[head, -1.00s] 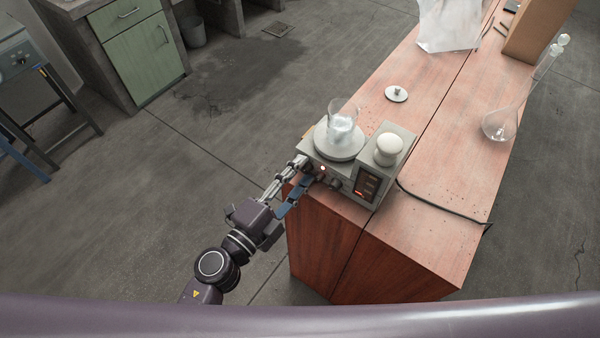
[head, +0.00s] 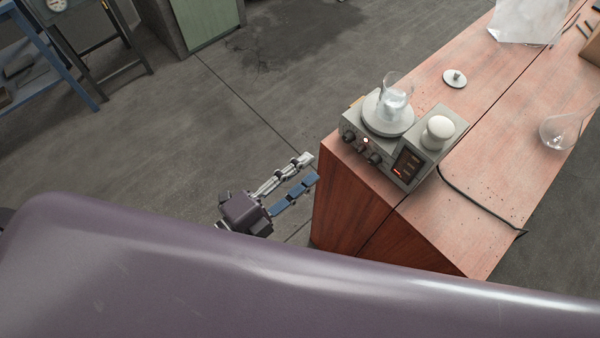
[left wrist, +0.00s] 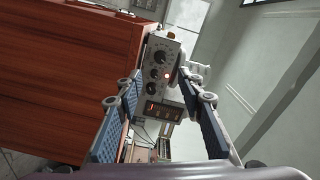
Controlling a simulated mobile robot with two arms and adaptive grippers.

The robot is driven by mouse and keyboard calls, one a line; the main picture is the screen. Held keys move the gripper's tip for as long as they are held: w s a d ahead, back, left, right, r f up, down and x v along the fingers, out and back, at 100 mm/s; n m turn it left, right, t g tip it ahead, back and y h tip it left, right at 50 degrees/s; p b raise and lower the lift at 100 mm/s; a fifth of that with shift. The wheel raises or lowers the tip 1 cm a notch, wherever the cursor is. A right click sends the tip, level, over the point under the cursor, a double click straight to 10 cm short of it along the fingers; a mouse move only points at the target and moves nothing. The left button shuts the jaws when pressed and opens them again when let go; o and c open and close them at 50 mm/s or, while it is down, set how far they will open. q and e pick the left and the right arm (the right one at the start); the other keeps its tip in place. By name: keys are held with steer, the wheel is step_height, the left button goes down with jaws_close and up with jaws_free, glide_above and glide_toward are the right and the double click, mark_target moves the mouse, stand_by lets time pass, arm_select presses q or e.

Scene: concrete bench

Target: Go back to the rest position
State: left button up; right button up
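My left gripper (head: 309,168) is open and empty, in the air just left of the bench's near end and apart from the device. In the left wrist view its two blue-padded fingers (left wrist: 162,118) stand apart with nothing between them. Beyond them shows the hotplate device (left wrist: 166,75) with its knobs and a lit red light. In the head view the device (head: 353,138) sits at the bench's near left corner. My right gripper is not in view.
The wooden bench (head: 480,125) runs away to the right. It bears a small lidded disc (head: 455,77), a round-bottomed flask (head: 562,130), a clear bag (head: 522,20) and a black cable (head: 475,205). A blue-framed stand (head: 55,60) is at the far left.

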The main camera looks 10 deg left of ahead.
arm_select(q)
steer(key=shift+s+a, duration=0.3)
steer(key=shift+s, duration=0.1)
stand_by(0.3)
steer(key=s+a+f+n+g+y, duration=0.1)
steer(key=a+f+n+g+y, duration=0.2)
steer(key=f, duration=0.9)
steer(key=s+a+f+n+y, duration=0.2)
steer(key=a+f+n, duration=0.25)
steer(key=f, duration=0.65)
steer(key=s+a+f+n+g+y, duration=0.1)
steer(key=a+f+n+g+y, duration=0.2)
steer(key=f, duration=0.9)
steer(key=s+a+f+n+g+y, duration=0.1)
steer(key=s+a+f+n+g, duration=0.2)
steer(key=s+f, duration=0.6)
steer(key=s+a+f+n+g+y, duration=0.1)
steer(key=s+a+f+n+g, duration=0.2)
steer(key=s+f, duration=0.6)
steer(key=s+n+g, duration=0.1)
steer(key=s+n, duration=0.1)
steer(key=s, duration=0.4)
steer(key=shift+s+g+y, duration=0.25)
steer(key=shift+g+y, duration=0.05)
steer(key=shift+n, duration=0.25)
